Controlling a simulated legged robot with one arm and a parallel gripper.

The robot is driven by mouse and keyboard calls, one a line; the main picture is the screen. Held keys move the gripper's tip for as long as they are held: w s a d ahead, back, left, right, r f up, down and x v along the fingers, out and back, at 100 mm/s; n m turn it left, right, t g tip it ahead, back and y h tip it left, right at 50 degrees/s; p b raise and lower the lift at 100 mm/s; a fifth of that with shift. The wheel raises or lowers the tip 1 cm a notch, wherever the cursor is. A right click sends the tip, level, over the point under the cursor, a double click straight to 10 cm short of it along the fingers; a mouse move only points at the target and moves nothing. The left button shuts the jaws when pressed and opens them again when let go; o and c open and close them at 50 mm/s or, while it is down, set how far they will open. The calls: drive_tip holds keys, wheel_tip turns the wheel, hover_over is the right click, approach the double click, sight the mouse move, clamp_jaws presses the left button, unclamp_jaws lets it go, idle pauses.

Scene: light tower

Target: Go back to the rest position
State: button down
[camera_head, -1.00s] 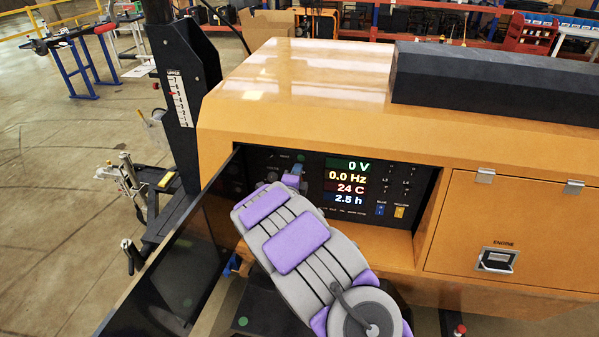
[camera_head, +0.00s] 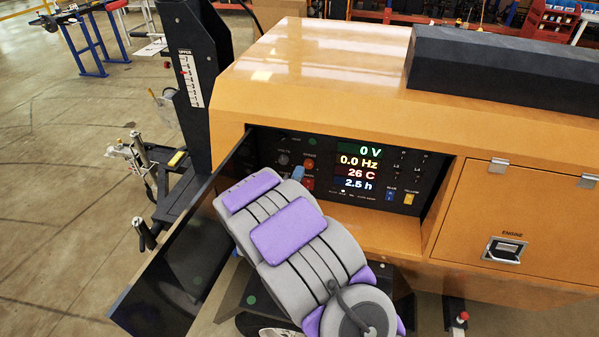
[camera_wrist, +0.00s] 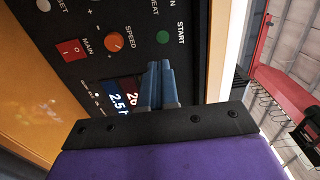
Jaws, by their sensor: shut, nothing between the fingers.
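My gripper (camera_head: 298,173) is shut and empty, its blue fingers in front of the left part of the black control panel (camera_head: 265,150). In the wrist view its fingers (camera_wrist: 160,67) lie together, overlapping the panel and display. A gap to the panel cannot be judged. The wrist view shows a green START button (camera_wrist: 163,37), an orange SPEED knob (camera_wrist: 114,43) and a red MAIN switch (camera_wrist: 71,51). The display (camera_head: 360,167) reads 0 V, 0.0 Hz, 26 C and 2.5 h. My arm hides part of the panel's lower left.
The panel sits recessed in an orange housing (camera_head: 320,65). An open dark door (camera_head: 180,250) stands left of my arm. A black mast (camera_head: 195,75) rises at the left, with a trailer jack (camera_head: 140,150) beyond. Open floor (camera_head: 60,200) lies further left.

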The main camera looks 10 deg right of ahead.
drive_tip(key=shift+d, duration=0.3)
drive_tip(key=s+a+r+n+g+y, duration=0.1)
drive_tip(key=s+r+n+g+y, duration=0.3)
drive_tip(key=s+n, duration=0.45)
drive_tip(key=s+a+r+n+g+y, duration=0.15)
drive_tip(key=s+n+g+y, duration=0.45)
drive_tip(key=s, duration=0.6)
drive_tip(key=s+d+r+n+g+h, duration=0.1)
drive_tip(key=s+d+n+g, duration=0.1)
drive_tip(key=s, duration=0.7)
drive_tip(key=s+d+r+n+g+h, duration=0.1)
drive_tip(key=s+d+n+g, duration=0.1)
drive_tip(key=s, duration=0.8)
drive_tip(key=s+d+r+n+g+h, duration=0.1)
drive_tip(key=s+n+g, duration=0.3)
drive_tip(key=s, duration=0.6)
drive_tip(key=shift+d+r, duration=0.55)
drive_tip(key=shift+d, duration=0.05)
drive_tip(key=shift+w, duration=0.1)
